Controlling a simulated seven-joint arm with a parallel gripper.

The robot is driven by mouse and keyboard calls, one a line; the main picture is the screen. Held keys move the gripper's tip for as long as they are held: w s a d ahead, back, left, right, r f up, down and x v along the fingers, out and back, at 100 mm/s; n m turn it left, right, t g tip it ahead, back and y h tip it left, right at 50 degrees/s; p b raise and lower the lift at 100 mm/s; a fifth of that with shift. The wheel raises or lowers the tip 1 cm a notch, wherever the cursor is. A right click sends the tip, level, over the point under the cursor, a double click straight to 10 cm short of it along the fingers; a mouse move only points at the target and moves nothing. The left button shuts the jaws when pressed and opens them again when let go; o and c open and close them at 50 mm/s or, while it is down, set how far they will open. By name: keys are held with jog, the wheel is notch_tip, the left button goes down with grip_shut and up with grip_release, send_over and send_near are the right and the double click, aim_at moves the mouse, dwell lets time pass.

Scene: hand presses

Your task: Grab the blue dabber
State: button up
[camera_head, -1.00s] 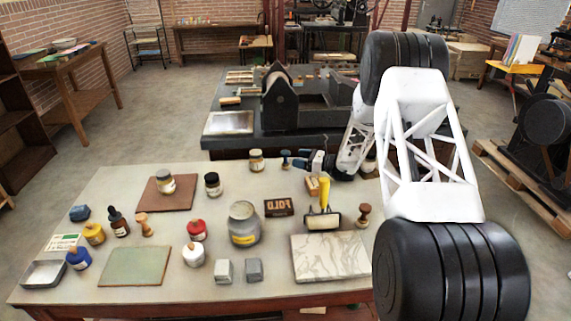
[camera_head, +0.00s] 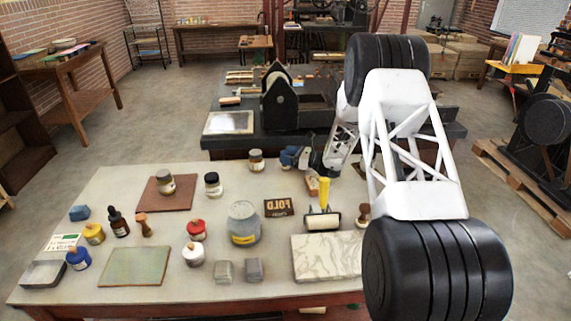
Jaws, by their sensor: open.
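A small round blue dabber (camera_head: 78,259) with a pale knob stands at the left front of the table, beside a metal tray. My gripper (camera_head: 287,156) is far from it, low over the back of the table near the middle, pointing left. It is open; its fingers are small and partly blurred here. A small blue upright piece, seen at the back of the table earlier, is now overlapped by the gripper, and I cannot tell whether they touch. I see nothing clearly held.
An amber jar (camera_head: 256,160) stands just left of my gripper. A large grey jar (camera_head: 243,223) stands mid-table.

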jog(key=shift+w+a, duration=0.25)
jog(key=shift+a, duration=0.3)
jog(key=shift+c, duration=0.5)
jog(key=c, duration=1)
